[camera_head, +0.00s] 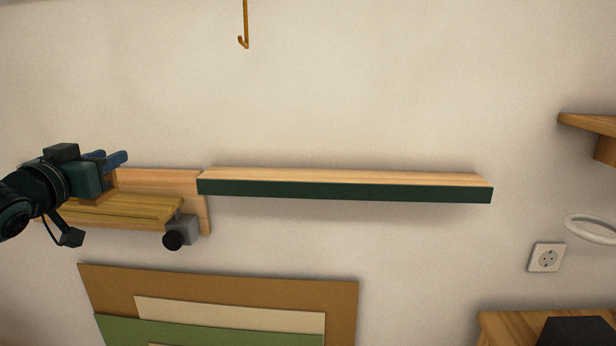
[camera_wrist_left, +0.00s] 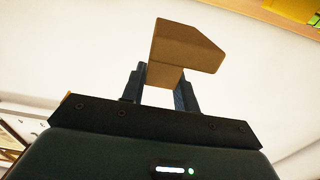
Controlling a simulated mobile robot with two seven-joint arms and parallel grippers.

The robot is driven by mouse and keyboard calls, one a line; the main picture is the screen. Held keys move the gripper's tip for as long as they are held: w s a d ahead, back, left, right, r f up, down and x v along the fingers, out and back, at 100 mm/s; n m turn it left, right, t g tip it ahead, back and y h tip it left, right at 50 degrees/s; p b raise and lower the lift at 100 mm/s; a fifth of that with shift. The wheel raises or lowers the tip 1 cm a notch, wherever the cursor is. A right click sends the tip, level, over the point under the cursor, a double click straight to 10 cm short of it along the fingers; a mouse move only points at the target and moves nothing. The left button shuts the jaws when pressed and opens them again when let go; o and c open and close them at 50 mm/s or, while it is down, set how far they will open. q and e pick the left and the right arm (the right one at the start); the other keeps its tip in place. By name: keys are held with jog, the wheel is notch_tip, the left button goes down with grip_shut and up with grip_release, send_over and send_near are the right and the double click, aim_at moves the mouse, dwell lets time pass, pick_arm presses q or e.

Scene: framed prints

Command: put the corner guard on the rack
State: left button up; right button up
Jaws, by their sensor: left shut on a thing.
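The corner guard (camera_wrist_left: 182,48) is a brown, cardboard-like angled piece between the two fingers of my left gripper (camera_wrist_left: 163,88) in the left wrist view. The gripper is shut on it. In the head view my left gripper (camera_head: 120,158) is at the left, in front of or above a wooden rack (camera_head: 150,206) with a backboard and a ledge. The arm covers the rack's left part. I cannot tell whether the guard touches the rack. My right gripper is not in view.
A long shelf with a green front edge (camera_head: 345,190) is right of the rack. A grey block with a black knob (camera_head: 180,233) hangs under the rack's ledge. Flat boards (camera_head: 225,290) stand below. A hook (camera_head: 244,40) hangs above. A socket (camera_head: 546,258) is at right.

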pick_arm(q)
jog(key=s+d+f+h+p, duration=0.1)
jog(key=s+d+f+p, duration=0.1)
jog(key=d+f, duration=0.4)
jog(key=s+d+f+p, duration=0.1)
jog(key=d+f, duration=0.4)
jog(key=f, duration=0.4)
jog(key=s+d+f+y+p, duration=0.1)
jog(key=s+d+f+p, duration=0.1)
jog(key=s, duration=0.5)
jog(key=s+d+f+n+y+p, duration=0.1)
jog(key=s+f, duration=0.4)
jog(key=s, duration=0.3)
jog(key=shift+d+y+p, duration=0.3)
jog(key=shift+d+p, duration=0.05)
jog(key=shift+d, duration=0.05)
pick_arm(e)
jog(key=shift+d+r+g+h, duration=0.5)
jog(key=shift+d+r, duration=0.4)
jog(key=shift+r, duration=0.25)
